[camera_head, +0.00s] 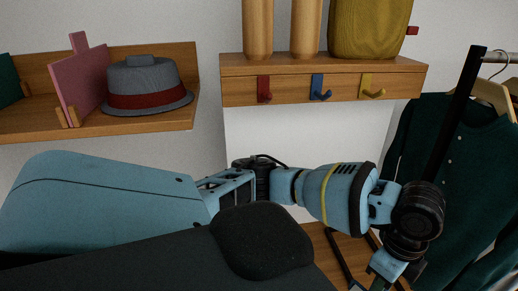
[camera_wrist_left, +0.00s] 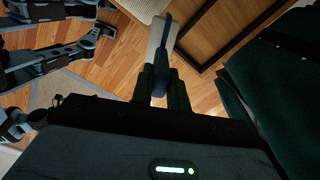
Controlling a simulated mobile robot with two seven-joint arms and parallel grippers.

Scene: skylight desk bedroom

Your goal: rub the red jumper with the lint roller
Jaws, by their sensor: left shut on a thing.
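In the left wrist view my left gripper (camera_wrist_left: 160,88) is shut on the lint roller, its fingers on either side of the dark blue handle (camera_wrist_left: 161,66). The pale roller head (camera_wrist_left: 158,34) points away from the gripper, over the wooden floor. In the head view my left arm reaches across to the right, its wrist in front of the clothes rack; the fingers and the roller cannot be made out there. I see no red jumper in either view. My right gripper is not in view.
A dark green cardigan (camera_head: 432,135) hangs on the rack (camera_head: 464,85) at right. Dark cloth (camera_wrist_left: 275,95) lies close on the right in the wrist view. A wall shelf with hooks (camera_head: 320,88) and a shelf with a grey hat (camera_head: 146,84) are above my arm.

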